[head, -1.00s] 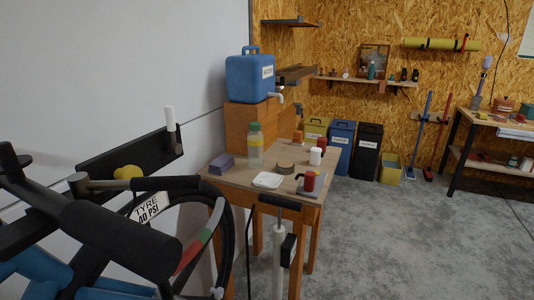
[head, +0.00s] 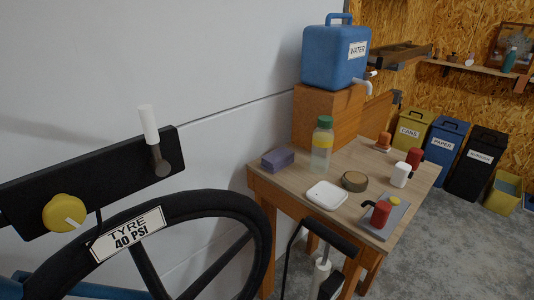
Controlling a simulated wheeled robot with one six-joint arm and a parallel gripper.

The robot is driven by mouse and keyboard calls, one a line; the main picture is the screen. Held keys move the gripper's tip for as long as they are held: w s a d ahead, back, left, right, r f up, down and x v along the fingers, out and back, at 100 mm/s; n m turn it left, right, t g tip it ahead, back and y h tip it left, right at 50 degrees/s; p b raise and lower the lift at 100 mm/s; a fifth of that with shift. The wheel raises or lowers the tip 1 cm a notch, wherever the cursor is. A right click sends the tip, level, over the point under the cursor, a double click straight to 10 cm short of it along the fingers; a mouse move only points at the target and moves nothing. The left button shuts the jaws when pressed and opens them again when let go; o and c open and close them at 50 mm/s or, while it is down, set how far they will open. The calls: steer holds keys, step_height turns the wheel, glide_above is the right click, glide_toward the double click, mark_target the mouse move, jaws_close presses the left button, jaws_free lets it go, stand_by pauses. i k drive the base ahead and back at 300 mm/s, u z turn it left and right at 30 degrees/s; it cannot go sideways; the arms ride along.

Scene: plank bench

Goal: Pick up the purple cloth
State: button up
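The purple cloth (head: 278,160) looks like a small folded, block-shaped stack. It lies on the left end of the wooden bench top (head: 352,160), close to the wall side. Its top and front faces show, and nothing covers it. A clear bottle (head: 322,148) with a green cap stands to its right, and a white dish (head: 326,195) lies to its front right. My gripper is not in view.
A bicycle wheel with a tyre label (head: 127,235) fills the lower left. A pump (head: 322,272) stands before the bench. A blue water container (head: 336,58) sits on a wooden box behind. A round tin (head: 354,181) and red mug (head: 380,214) are on the bench. Floor at right (head: 455,245) is open.

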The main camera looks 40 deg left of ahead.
mark_target(273, 162)
steer(key=u, duration=0.75)
steer(key=i, duration=1)
steer(key=u, duration=0.85)
